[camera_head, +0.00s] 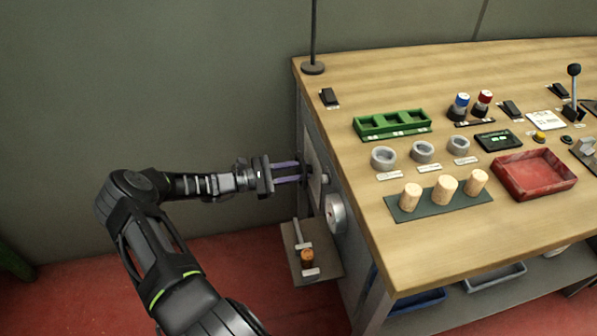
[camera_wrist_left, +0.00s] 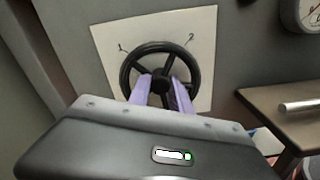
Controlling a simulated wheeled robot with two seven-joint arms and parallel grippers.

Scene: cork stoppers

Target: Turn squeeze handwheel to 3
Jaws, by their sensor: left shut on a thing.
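The squeeze handwheel (camera_wrist_left: 126,70) is a black spoked wheel in front of a pale plate (camera_wrist_left: 105,37) on the side of the workbench. The plate shows the marks 1 at upper left and 2 at upper right; no 3 can be seen, and the lower part is hidden behind my gripper. My left gripper (camera_head: 301,173) reaches in from the left in the head view. In the left wrist view its purple fingers (camera_wrist_left: 161,88) are shut on the handwheel near the hub. My right gripper is in neither view.
A round gauge (camera_head: 336,213) sits beside the wheel on the bench side. Below is a small shelf (camera_head: 325,262) with an orange-brown piece (camera_head: 307,257). The wooden bench top (camera_head: 440,72) carries corks (camera_head: 445,189), grey rings (camera_head: 422,151), a green holder (camera_head: 392,122) and a red tray (camera_head: 535,174).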

